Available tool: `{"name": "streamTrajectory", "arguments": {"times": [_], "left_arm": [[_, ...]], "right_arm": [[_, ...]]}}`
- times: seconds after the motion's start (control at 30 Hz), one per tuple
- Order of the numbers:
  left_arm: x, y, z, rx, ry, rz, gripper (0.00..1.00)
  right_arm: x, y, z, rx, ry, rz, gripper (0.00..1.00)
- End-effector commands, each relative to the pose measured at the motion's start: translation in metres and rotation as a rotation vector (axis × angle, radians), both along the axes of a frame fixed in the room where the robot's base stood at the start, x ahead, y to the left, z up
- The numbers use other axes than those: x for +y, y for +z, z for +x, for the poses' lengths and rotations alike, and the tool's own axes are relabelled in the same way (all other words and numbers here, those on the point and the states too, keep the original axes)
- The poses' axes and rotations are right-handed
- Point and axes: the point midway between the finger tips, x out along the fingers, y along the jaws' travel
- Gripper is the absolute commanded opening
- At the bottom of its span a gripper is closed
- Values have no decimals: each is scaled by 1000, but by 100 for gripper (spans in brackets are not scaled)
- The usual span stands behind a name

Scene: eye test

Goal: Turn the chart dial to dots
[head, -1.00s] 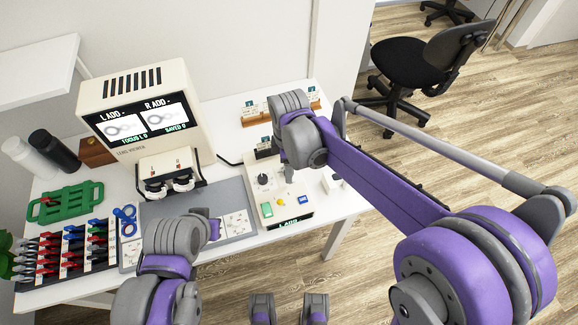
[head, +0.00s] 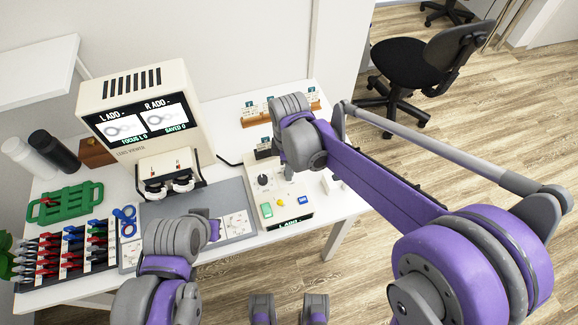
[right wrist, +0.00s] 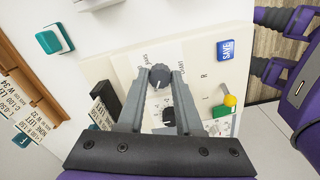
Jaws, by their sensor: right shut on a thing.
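The chart dial (right wrist: 159,75) is a dark grey round knob with a pale pointer mark on the cream control box (right wrist: 112,68). Small lettering around it is too blurred to read fully. My right gripper (right wrist: 160,82) is shut on the dial, one finger on each side. In the head view the right gripper (head: 289,172) reaches down onto the box (head: 262,225), and its wrist hides the dial. My left gripper (head: 214,230) is low over the table's front; its fingers are too hidden to judge.
A lens viewer (head: 150,110) with a lit screen stands left. A wooden card rack (head: 255,120) is behind.

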Motion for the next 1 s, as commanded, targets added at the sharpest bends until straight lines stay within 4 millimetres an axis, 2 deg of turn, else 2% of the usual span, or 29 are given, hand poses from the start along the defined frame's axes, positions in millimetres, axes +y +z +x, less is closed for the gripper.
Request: {"name": "streamTrajectory", "arguments": {"times": [0.27,1.0], "left_arm": [[0,-3,-1,1,0,0,0],[0,-13,-3,6,0,0,0]], "right_arm": [[0,0,0,0,-96,0,0],[0,0,0,-1,-630,0,0]]}}
